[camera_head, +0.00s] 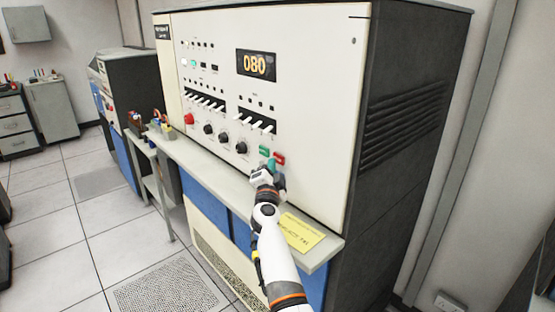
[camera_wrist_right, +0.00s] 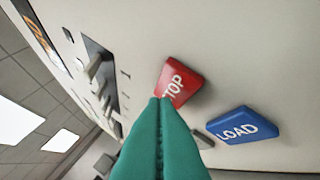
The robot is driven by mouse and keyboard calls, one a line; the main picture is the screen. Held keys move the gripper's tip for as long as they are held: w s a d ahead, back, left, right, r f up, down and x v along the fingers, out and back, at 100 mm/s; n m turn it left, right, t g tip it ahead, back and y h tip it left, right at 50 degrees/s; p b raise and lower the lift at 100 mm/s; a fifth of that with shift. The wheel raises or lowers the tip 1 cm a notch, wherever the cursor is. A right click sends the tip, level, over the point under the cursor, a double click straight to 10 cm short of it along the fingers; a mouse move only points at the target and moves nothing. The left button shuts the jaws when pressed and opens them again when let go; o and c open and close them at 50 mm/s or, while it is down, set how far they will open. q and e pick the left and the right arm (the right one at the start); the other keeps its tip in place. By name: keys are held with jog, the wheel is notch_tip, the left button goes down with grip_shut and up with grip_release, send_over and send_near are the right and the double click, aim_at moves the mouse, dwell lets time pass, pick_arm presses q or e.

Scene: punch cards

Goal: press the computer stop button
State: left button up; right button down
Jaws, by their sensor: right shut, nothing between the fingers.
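The tall cream computer panel (camera_head: 300,110) shows a number display and rows of switches. The red STOP button (camera_head: 279,158) is at its lower right, and its lettering shows in the wrist view (camera_wrist_right: 182,83). My right gripper (camera_head: 271,164) is in front of the panel just below this button. Its teal fingers (camera_wrist_right: 160,99) are shut and empty, with their tips overlapping the lower left part of STOP in the wrist view. I cannot tell whether they touch it. My left gripper is not in view.
A blue LOAD button (camera_wrist_right: 239,126) sits close to STOP. A green button (camera_head: 264,150) is left of STOP. A ledge (camera_head: 215,168) with a yellow note (camera_head: 301,231) runs below the panel. A red knob (camera_head: 188,119) and black dials are further left.

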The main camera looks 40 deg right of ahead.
jog(key=shift+d, duration=0.6)
dwell(0.7)
jog(key=shift+a, duration=0.15)
jog(key=shift+a+p, duration=0.5)
jog(key=shift+a, duration=0.2)
jog(key=shift+a, duration=0.1)
jog(key=a, duration=0.3)
jog(key=a+p, duration=0.1)
jog(key=shift+s+a, duration=0.25)
jog(key=shift+a, duration=0.15)
dwell(0.7)
